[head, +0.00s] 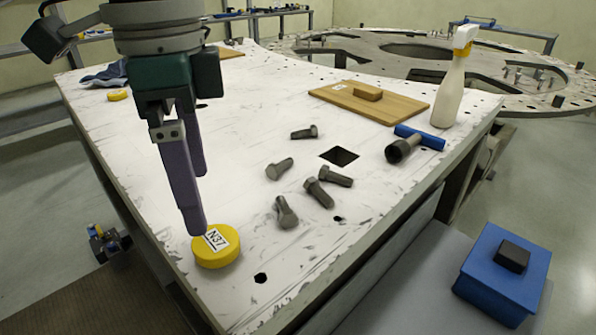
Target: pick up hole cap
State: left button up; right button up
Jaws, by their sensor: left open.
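A round yellow hole cap (217,247) with a white label reading N37 lies on the white plate (240,130) near its front left edge. My left gripper (198,205) is open and points down. One fingertip is at the cap's upper left rim, partly in front of it; I cannot tell whether it touches. The other finger is behind, above the plate. A second yellow cap (118,95) lies farther back near the left edge. My right gripper is not in view.
Several dark bolts (318,193) lie mid-plate near a square hole (339,156). A blue box (505,270) is lower right.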

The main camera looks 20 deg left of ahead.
pick_arm(q)
send_over(216, 240)
jog(key=f, duration=0.4)
jog(key=shift+s+f, duration=0.1)
jog(key=shift+s, duration=0.3)
jog(key=shift+w+f+b, duration=0.2)
jog(key=shift+f, duration=1.2)
jog(key=shift+w+f+b, duration=0.2)
jog(key=shift+f, duration=1.15)
jog(key=c, duration=1.3)
jog(key=shift+r, duration=0.1)
jog(key=shift+c, duration=0.2)
